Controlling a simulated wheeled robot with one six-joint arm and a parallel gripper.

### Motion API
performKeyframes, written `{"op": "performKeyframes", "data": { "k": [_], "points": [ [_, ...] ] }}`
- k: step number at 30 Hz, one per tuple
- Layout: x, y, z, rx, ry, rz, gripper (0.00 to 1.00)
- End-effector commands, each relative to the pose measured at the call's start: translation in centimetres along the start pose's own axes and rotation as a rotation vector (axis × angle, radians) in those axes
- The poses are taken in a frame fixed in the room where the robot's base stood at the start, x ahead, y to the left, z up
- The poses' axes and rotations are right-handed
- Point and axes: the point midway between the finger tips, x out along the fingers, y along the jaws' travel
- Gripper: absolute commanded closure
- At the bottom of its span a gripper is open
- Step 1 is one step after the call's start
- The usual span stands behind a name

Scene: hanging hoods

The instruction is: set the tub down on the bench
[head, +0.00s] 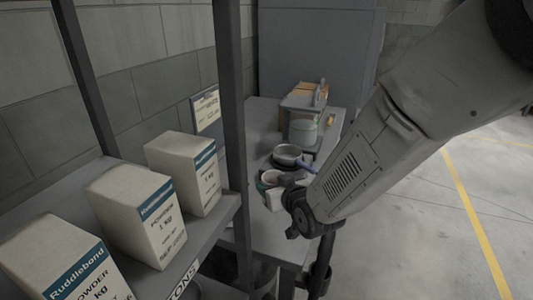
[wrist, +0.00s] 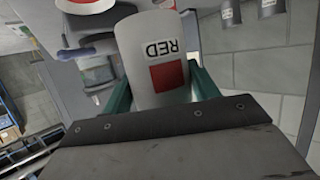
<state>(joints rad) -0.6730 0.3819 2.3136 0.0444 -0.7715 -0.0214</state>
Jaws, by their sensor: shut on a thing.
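In the wrist view, the tub (wrist: 152,60) is a white cylinder marked RED, with a red square on its side. The green fingers of my gripper (wrist: 160,88) stand on either side of it, shut on it. My arm hides part of this spot, and I cannot tell whether the tub touches the bench.
At left, a shelf (head: 219,214) with white powder boxes (head: 181,172) and a dark post (head: 233,110) stand close.

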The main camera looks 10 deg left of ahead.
Motion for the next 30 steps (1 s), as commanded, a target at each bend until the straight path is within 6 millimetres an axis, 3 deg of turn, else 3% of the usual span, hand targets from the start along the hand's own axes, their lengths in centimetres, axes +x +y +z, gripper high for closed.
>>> {"op": "performKeyframes", "data": {
  "k": [6, 18, 30],
  "points": [
    [1.3, -0.2, 3.8, -0.002, -0.005, -0.004, 0.55],
    [3.0, -0.2, 8.3, -0.002, -0.003, -0.003, 0.55],
    [3.3, -0.1, 9.1, -0.001, 0.000, -0.003, 0.55]
  ]
}}
